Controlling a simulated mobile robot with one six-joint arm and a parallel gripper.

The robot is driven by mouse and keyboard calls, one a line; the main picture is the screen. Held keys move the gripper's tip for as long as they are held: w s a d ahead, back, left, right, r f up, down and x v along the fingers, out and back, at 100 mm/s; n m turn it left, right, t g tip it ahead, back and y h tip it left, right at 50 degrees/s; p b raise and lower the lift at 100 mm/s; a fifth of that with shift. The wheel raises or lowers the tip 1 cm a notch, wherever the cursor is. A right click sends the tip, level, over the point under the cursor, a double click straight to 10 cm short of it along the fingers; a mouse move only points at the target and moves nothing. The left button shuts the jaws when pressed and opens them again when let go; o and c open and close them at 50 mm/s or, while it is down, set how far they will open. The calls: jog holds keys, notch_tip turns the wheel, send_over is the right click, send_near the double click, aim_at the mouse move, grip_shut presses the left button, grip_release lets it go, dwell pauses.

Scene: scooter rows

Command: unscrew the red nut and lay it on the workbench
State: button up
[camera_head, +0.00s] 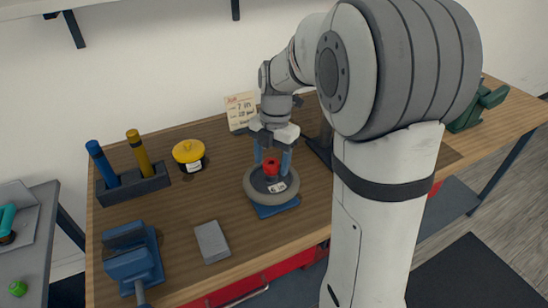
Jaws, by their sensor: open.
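The red nut (270,166) sits at the centre of a grey round wheel (287,202), which lies flat on a blue base (278,211) on the workbench (218,197). My gripper (272,162) is above the wheel, pointing down, with its two blue fingers apart on either side of the red nut. The jaws are open. I cannot tell whether a finger touches the nut.
A blue vise (133,262) and a grey block (211,242) are at the front left. A holder (134,188) with blue and yellow handles and a yellow-lidded jar (188,153) stand further back. A note card (241,110) is behind. Bare bench lies left of the wheel.

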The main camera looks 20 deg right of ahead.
aim_at(274, 161)
jog(key=shift+r, duration=0.1)
jog(key=shift+w+r, duration=0.1)
jog(key=shift+r, duration=0.2)
jog(key=r, duration=0.7)
jog(key=shift+w+d, duration=0.25)
jog(key=shift+d, duration=0.1)
jog(key=m, duration=0.5)
jog(key=shift+m+t, duration=0.4)
jog(key=m, duration=0.5)
jog(key=shift+t, duration=0.3)
jog(key=m, duration=1.1)
jog(key=shift+t, duration=0.4)
